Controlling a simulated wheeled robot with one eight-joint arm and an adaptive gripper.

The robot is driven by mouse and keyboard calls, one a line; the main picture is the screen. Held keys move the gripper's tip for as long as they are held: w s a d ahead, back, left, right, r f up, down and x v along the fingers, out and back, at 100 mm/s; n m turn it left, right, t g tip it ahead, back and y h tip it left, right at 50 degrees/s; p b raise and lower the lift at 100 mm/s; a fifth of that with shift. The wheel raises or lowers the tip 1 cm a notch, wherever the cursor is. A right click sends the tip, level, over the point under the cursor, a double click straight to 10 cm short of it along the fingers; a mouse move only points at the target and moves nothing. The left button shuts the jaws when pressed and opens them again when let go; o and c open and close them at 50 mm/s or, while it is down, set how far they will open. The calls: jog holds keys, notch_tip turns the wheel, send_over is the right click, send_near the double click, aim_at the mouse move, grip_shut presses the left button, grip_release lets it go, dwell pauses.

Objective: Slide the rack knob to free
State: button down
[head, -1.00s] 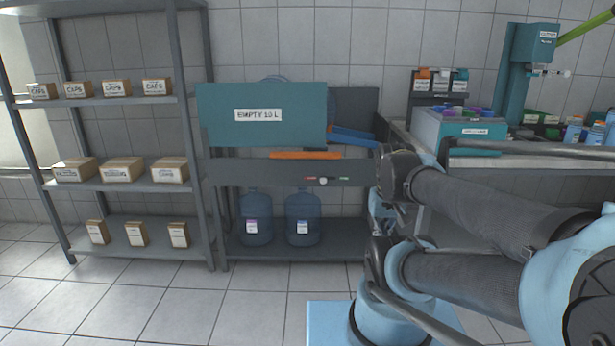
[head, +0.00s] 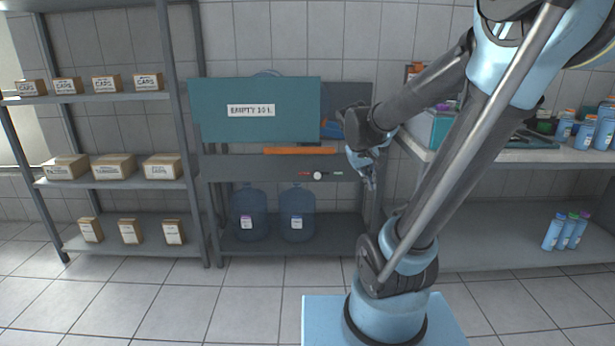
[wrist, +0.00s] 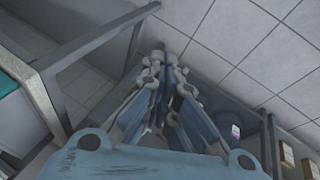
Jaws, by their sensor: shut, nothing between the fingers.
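The rack (head: 228,168) has a dark front rail with a small round white knob (head: 317,175). A red mark (head: 304,174) lies to the knob's left and a green mark (head: 334,174) to its right. My gripper (head: 370,182) points down to the right of the knob, apart from it in the head view. Its closed, empty fingers also show in the wrist view (wrist: 165,112). I cannot make out the knob in the wrist view.
A teal panel labelled EMPTY 10 L (head: 255,110) sits above an orange bar (head: 300,151). Blue jugs (head: 297,215) stand on the lower shelf. Shelves with boxes (head: 100,168) are at left, a bench with bottles (head: 510,152) at right.

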jog(key=w+a+n+t+h, duration=0.1)
jog(key=w+a, duration=0.3)
jog(key=w, duration=0.4)
jog(key=w+a+f+n+t+h, duration=0.1)
jog(key=w+a+t, duration=0.15)
jog(key=w, duration=0.55)
jog(key=w+a+n+h, duration=0.1)
jog(key=w+a, duration=0.3)
jog(key=w, duration=0.4)
jog(key=w+a+f+n+t, duration=0.1)
jog(key=w+a+f+t, duration=0.1)
jog(key=w+a+f, duration=0.3)
jog(key=w+a+f+n+t+h, duration=0.1)
jog(key=w+a+f+t, duration=0.2)
jog(key=a, duration=0.9)
jog(key=w+f, duration=0.3)
jog(key=shift+w+a, duration=0.15)
jog(key=shift+a, duration=0.15)
jog(key=shift+f, duration=0.1)
jog(key=x, duration=1)
jog(key=shift+d, duration=0.1)
jog(key=d, duration=0.1)
jog(key=d+f, duration=0.1)
jog(key=shift+w+d+f, duration=0.15)
jog(key=shift+w+d, duration=0.05)
jog(key=shift+d, duration=0.15)
jog(key=shift+d+f, duration=0.2)
jog(key=shift+d, duration=0.2)
